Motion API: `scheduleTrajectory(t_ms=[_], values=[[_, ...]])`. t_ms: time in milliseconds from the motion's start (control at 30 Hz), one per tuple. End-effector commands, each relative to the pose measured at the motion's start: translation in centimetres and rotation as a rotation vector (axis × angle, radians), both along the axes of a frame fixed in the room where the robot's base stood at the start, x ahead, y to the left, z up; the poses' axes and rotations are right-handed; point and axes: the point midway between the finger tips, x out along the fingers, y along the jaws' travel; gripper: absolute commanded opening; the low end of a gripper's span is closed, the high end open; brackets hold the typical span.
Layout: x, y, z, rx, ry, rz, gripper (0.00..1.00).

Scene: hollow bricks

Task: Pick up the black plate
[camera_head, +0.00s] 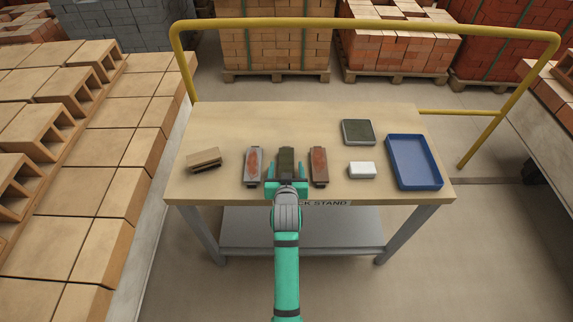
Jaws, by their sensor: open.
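A dark, near-black oblong plate (287,157) lies on the brick stand table (240,121), between two similar oblong pieces. My gripper (287,172) is open over its near end, with one green finger to each side. The gripper hides the near part of the plate, and I cannot tell whether the fingers touch it. A grey piece with a reddish top (254,163) lies close on the left. A brown piece with a reddish top (319,166) lies close on the right.
A tan block (204,158) lies at the left. A dark square in a pale-rimmed tray (358,132), a white block (361,169) and a blue tray (414,186) are at the right. A yellow rail (360,22) runs behind the table. The table's back middle is clear.

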Motion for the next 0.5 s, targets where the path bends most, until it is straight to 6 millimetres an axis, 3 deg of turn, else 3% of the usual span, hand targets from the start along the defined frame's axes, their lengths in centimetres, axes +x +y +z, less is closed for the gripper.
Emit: scheduleTrajectory(t_ms=[67,333,500], values=[[-0.02,0.01,0.00,0.000,0.000,0.000,0.63],[-0.04,0.01,0.00,0.000,0.000,0.000,0.00],[0.03,0.00,0.31,0.000,-0.007,0.000,0.00]])
